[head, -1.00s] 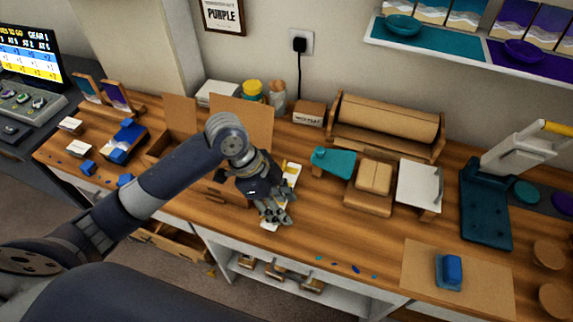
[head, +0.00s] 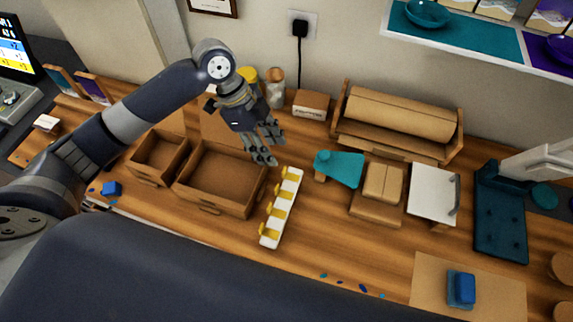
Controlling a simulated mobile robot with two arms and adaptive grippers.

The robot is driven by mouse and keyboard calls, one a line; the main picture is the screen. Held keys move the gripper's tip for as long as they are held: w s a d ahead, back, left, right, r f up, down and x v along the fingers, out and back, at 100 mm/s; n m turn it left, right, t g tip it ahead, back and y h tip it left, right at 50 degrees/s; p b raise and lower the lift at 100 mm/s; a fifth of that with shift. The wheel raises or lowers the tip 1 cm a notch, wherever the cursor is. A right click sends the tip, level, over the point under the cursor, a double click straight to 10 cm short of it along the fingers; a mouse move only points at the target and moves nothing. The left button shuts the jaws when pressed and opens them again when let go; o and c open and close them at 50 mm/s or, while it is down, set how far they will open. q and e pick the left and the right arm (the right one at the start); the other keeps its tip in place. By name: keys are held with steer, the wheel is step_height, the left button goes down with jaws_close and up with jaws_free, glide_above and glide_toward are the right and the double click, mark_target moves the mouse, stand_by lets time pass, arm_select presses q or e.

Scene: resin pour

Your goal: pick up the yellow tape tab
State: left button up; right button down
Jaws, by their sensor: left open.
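A narrow white strip (head: 289,192) lies on the wooden worktop in the middle of the head view. Several small yellow tape tabs (head: 279,211) sit along it and stick out at its left side. My left gripper (head: 270,148) is open and empty, with its fingers pointing down, above and behind the far end of the strip. It is apart from the tabs and covers none of them. My right gripper is not in view.
Two open cardboard boxes (head: 222,176) stand left of the strip. A teal tool (head: 338,169) and a stacked wooden block (head: 381,188) are to its right. A paper roll holder (head: 397,122) stands behind.

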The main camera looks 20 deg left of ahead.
mark_target(287, 175)
arm_select(q)
steer(key=shift+p+x, duration=1)
steer(key=shift+x, duration=3.15)
steer(key=c, duration=0.7)
steer(key=shift+c, duration=0.2)
